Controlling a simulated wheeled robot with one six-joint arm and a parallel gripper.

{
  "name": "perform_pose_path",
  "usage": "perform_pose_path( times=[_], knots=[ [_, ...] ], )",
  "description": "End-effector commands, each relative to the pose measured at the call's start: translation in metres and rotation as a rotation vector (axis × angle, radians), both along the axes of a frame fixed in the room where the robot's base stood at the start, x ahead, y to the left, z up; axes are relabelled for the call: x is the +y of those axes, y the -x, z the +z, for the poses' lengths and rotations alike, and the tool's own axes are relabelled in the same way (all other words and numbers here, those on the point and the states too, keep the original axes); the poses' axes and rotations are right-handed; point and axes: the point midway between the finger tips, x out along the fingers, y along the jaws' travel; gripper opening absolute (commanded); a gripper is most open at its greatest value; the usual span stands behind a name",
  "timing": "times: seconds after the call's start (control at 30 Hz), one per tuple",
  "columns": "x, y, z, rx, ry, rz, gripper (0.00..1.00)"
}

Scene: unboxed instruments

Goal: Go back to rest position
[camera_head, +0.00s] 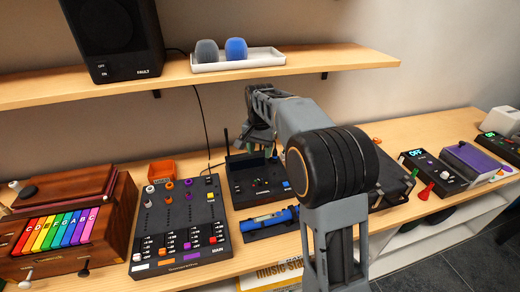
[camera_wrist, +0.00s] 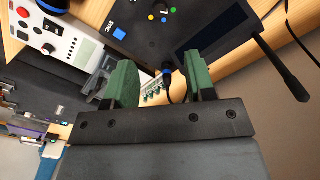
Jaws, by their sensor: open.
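My gripper (camera_wrist: 162,88) shows in the wrist view with its two green fingers apart and nothing between them. In the head view my arm reaches over the middle of the table, and its gripper end is partly hidden above a black device with antennas (camera_head: 243,184). The same device fills the top of the wrist view (camera_wrist: 150,25), with its dark screen and one antenna. The fingertips overlap its edge in that view; I cannot tell how far above it they are.
A mixer (camera_head: 178,225) and a wooden instrument with coloured keys (camera_head: 65,230) stand to the left. A blue cylinder (camera_head: 272,218) lies in front of the device. The shelf (camera_head: 300,70) carries a speaker (camera_head: 117,38) and a white tray (camera_head: 240,62). More devices (camera_head: 440,172) stand at right.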

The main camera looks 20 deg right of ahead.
Motion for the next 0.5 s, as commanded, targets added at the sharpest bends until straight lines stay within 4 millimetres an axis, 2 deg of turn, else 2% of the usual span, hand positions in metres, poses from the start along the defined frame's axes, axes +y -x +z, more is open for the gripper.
perform_pose_path(
  times=[0.27, 0.4, 0.5],
  knots=[
    [0.000, 0.000, 0.000, 0.000, 0.000, 0.003, 0.50],
    [0.000, -0.004, -0.002, -0.023, 0.001, 0.080, 0.50],
    [0.000, 0.010, -0.027, -0.005, 0.002, 0.204, 0.50]
  ],
)
